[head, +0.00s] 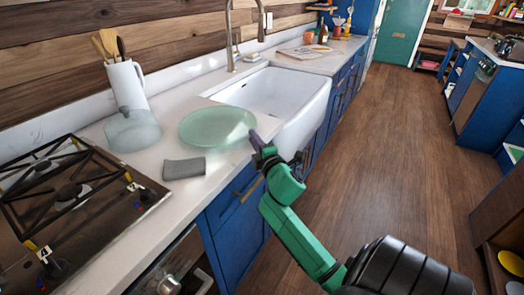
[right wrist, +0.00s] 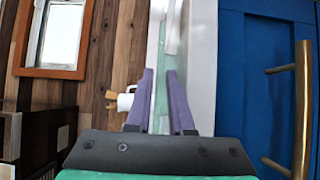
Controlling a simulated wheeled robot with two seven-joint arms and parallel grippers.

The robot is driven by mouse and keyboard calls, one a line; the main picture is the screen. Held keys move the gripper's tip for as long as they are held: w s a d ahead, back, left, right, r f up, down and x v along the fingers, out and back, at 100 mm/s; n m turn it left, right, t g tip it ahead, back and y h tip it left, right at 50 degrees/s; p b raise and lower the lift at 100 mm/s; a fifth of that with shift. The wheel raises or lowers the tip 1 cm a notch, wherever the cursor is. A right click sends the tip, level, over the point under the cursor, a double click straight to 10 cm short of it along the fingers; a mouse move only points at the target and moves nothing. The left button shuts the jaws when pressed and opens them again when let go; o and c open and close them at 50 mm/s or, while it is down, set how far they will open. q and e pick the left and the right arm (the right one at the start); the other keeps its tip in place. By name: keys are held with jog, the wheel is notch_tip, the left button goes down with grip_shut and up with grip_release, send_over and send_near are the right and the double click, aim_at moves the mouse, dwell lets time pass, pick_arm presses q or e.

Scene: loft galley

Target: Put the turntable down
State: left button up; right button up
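The turntable (head: 213,127) is a round, pale green glass disc over the white counter, left of the sink. It looks about level; I cannot tell whether its underside touches the counter. My right gripper (head: 258,143) is at the disc's right rim, by the counter's front edge. In the right wrist view the two purple fingers (right wrist: 160,75) lie on either side of the greenish disc (right wrist: 160,100), seen edge-on, and are closed on its rim. My left gripper is not in view.
A grey block (head: 184,168) lies in front of the disc. A glass dome (head: 132,131) and a white utensil jug (head: 127,86) stand to its left. The gas hob (head: 68,195) is at near left, and the white sink (head: 270,92) is behind right. The wooden floor is clear.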

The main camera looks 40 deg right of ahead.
jog(key=v, duration=0.8)
jog(key=shift+b, duration=0.4)
